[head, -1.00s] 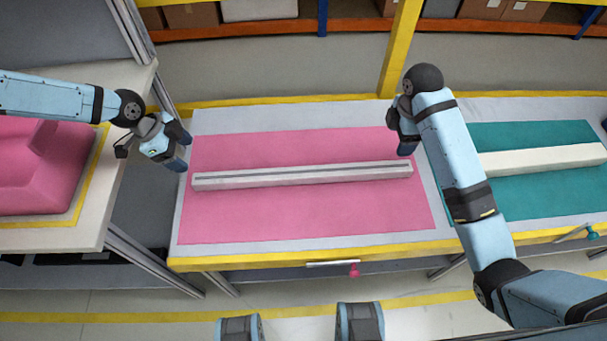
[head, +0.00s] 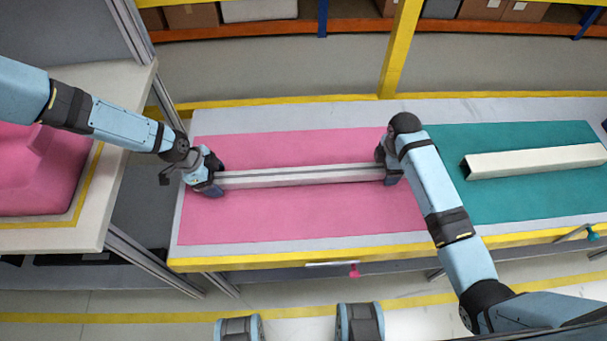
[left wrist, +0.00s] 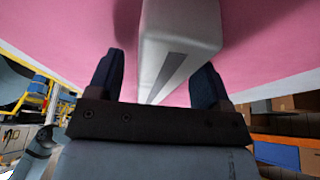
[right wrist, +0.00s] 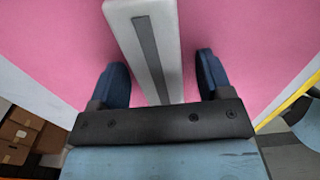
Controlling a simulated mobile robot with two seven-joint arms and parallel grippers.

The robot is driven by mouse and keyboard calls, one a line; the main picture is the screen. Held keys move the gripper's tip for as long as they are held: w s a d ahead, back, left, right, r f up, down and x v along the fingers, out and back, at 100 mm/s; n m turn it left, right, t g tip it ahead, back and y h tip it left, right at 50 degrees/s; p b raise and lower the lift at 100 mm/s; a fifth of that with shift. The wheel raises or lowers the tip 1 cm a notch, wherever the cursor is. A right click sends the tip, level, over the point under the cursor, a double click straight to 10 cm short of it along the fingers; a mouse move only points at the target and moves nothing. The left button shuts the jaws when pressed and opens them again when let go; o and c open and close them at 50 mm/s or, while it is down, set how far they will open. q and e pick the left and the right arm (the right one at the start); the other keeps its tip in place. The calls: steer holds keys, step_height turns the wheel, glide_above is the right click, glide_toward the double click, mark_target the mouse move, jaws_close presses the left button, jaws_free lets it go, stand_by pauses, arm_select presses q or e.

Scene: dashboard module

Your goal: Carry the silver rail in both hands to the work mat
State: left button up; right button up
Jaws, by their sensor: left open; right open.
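The silver rail (head: 300,177), a long pale bar with a dark groove along its top, lies across the pink mat (head: 300,220). My left gripper (head: 212,178) is at the rail's left end, open, and in the left wrist view the rail (left wrist: 180,40) runs between its two fingers. My right gripper (head: 388,170) is at the rail's right end, also open. In the right wrist view the rail (right wrist: 150,45) passes between the fingers with gaps on both sides. Both rail ends are partly hidden by the grippers in the head view.
A teal mat (head: 520,205) with a cream hollow bar (head: 535,161) lies to the right on the same bench. A side table (head: 125,110) at left carries a pink moulded part (head: 40,175). A yellow post (head: 400,50) stands behind the bench.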

arm_select(q)
steer(key=shift+f, duration=0.25)
arm_select(e)
steer(key=shift+f, duration=0.3)
arm_select(q)
jaws_close()
arm_select(e)
jaws_close()
arm_select(q)
steer(key=shift+d, duration=0.1)
arm_select(e)
steer(key=shift+r, duration=0.1)
arm_select(q)
steer(key=shift+r, duration=0.15)
